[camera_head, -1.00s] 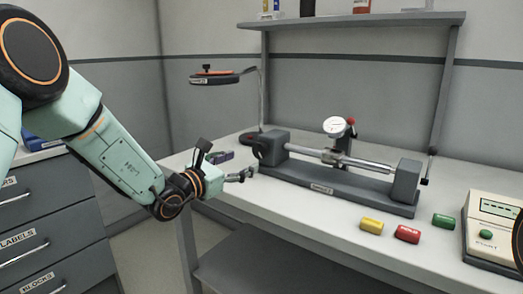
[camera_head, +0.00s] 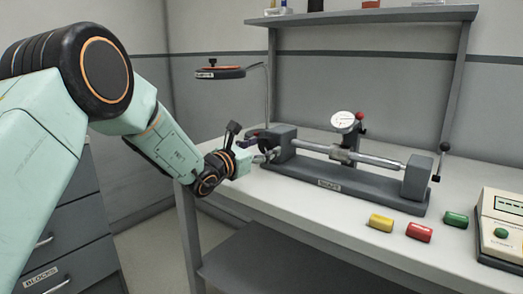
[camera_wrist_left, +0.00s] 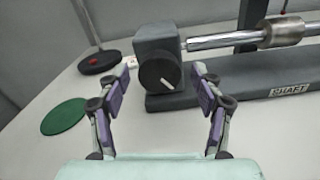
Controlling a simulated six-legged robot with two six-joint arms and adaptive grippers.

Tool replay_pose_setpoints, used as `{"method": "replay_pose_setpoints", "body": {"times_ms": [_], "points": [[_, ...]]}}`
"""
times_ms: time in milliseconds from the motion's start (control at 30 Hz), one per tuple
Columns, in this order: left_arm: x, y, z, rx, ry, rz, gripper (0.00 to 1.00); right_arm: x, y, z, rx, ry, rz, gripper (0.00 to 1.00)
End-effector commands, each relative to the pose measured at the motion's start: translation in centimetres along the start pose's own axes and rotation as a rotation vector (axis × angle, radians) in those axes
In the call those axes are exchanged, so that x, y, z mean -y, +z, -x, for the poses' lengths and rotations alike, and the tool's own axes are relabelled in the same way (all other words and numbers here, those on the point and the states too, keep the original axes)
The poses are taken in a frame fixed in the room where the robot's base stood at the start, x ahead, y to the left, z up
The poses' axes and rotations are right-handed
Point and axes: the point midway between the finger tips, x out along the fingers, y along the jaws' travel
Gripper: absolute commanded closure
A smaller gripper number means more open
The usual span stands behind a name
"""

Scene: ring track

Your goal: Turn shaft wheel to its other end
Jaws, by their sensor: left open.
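The shaft wheel (camera_wrist_left: 158,72) is a dark round knob on the end block of the shaft fixture (camera_head: 345,186). A white mark on it points to the lower right in the left wrist view. My left gripper (camera_wrist_left: 162,76) is open and empty, its two purple-padded fingers apart on either side of the wheel in that view. The fingers appear short of the wheel, not touching it. In the head view my left gripper (camera_head: 266,156) is at the fixture's left end and partly hides the wheel. The steel shaft (camera_head: 380,162) runs to the right block. My right gripper is out of view.
A dial gauge (camera_head: 344,121) stands behind the shaft. Yellow (camera_head: 381,223), red (camera_head: 419,232) and green (camera_head: 456,219) blocks lie in front, beside a tester box (camera_head: 500,228). A green disc (camera_wrist_left: 64,117) and a lamp base (camera_wrist_left: 99,62) lie left of the wheel.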

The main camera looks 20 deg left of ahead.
Motion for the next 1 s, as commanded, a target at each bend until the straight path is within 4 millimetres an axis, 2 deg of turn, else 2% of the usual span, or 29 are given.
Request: {"method": "replay_pose_setpoints", "body": {"times_ms": [167,800,1000], "points": [[-0.02,-0.04,-0.11,-0.001,0.000,0.000,0.34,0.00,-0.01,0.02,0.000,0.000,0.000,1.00],[-0.03,-0.04,-0.07,-0.001,0.000,0.000,0.87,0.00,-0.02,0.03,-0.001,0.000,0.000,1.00],[-0.02,-0.17,-0.09,0.001,0.001,-0.043,0.88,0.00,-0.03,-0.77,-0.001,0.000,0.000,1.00]]}}
